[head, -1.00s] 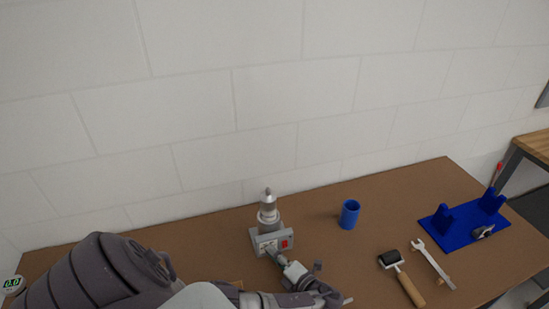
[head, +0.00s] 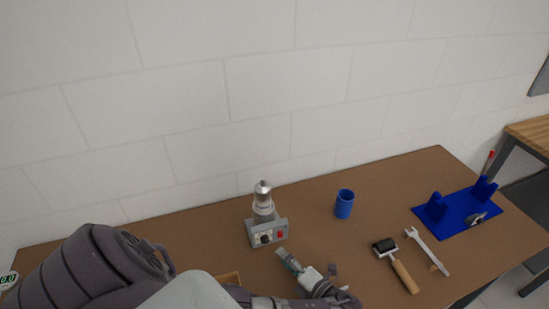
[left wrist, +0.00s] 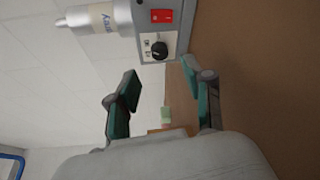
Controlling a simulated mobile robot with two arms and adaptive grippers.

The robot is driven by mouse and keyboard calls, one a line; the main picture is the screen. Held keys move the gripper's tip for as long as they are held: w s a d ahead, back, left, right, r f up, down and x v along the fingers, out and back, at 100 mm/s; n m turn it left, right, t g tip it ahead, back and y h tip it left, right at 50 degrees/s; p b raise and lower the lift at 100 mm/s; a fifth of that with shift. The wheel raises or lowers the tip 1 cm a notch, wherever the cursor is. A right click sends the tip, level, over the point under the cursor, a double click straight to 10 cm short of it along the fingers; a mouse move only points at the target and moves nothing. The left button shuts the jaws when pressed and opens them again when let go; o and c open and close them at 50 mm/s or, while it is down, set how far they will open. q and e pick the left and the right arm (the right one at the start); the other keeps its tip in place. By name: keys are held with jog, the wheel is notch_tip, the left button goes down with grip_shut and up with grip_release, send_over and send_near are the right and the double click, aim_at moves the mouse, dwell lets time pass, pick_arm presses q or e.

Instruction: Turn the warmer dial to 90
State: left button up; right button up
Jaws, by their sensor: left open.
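The warmer (head: 281,229) is a grey box with a silver bottle (head: 263,197) on top, standing near the back edge of the table. Its black dial (head: 264,239) and red switch (head: 280,234) are on the front face. In the left wrist view the dial (left wrist: 159,50) sits on a white plate; its setting is too small to read. My left gripper (head: 283,254) is in front of the warmer, just right of and below the dial. In the left wrist view its two green-padded fingers (left wrist: 158,80) are apart and empty, with the dial beyond them, not touched. My right gripper is not seen.
A blue cup (head: 344,204) stands right of the warmer. A roller (head: 400,270), a wrench (head: 428,250) and a blue stand (head: 465,213) lie further right. The table (head: 385,180) is clear behind the tools.

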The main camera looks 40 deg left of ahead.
pick_arm(q)
jog(key=d, duration=0.5)
jog(key=shift+s+r, duration=0.25)
